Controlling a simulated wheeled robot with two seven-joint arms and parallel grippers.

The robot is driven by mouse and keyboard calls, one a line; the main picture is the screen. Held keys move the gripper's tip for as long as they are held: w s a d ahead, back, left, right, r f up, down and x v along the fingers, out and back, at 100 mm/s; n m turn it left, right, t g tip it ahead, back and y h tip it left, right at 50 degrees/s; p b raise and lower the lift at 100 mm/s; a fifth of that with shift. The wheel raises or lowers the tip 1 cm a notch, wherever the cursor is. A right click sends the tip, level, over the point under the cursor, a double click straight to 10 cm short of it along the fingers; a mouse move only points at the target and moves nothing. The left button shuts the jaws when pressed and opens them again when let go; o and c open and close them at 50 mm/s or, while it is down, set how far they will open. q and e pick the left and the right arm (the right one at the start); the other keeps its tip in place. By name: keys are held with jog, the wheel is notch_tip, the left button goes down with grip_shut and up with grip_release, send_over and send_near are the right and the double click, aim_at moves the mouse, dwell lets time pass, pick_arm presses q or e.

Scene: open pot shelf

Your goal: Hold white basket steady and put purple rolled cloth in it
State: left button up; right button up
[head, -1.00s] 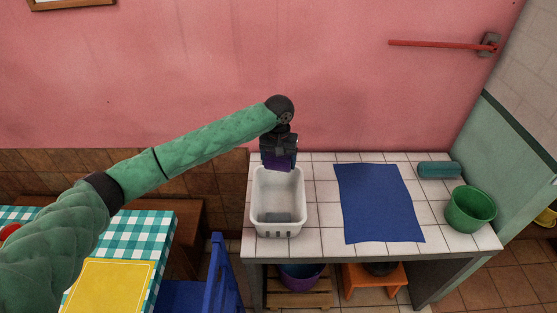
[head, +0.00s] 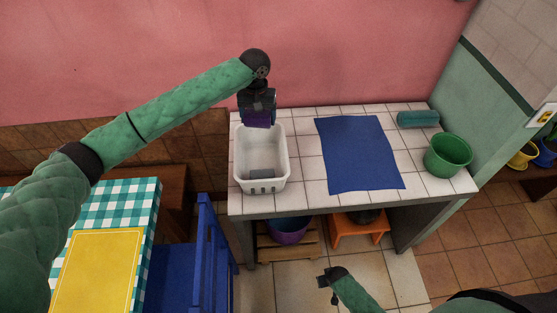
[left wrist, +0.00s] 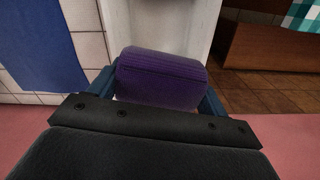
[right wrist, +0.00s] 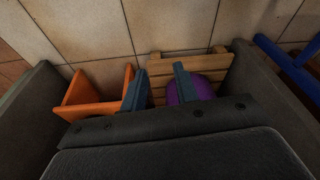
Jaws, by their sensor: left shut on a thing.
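The white basket (head: 246,160) stands on the left end of the tiled counter, with a small grey patch inside near its front. My left gripper (head: 257,119) is shut on the purple rolled cloth (left wrist: 160,78), over the back end of the basket. The cloth also shows in the head view (head: 258,117). I cannot tell whether it touches the basket. My right gripper (head: 324,281) is low in front of the counter, away from the basket. In the right wrist view its fingers (right wrist: 160,75) are apart with nothing between them.
A blue cloth (head: 358,153) lies on the counter right of the basket. A teal roll (head: 418,118) and a green pot (head: 448,155) are at its right end. Below are a purple pot (head: 288,229), a wooden slatted crate (head: 284,251) and an orange stool (head: 357,230). A blue chair (head: 205,250) stands left.

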jog(key=w+a+r, duration=0.2)
jog(key=w+r, duration=0.6)
jog(key=r, duration=0.2)
notch_tip(320, 180, up, 51)
jog(key=n+g, duration=0.1)
jog(key=n, duration=1.5)
send_over(278, 187)
jog(key=s, duration=0.1)
jog(key=f, duration=0.8)
jog(key=w+f, duration=0.1)
jog(key=f, duration=0.3)
grip_shut()
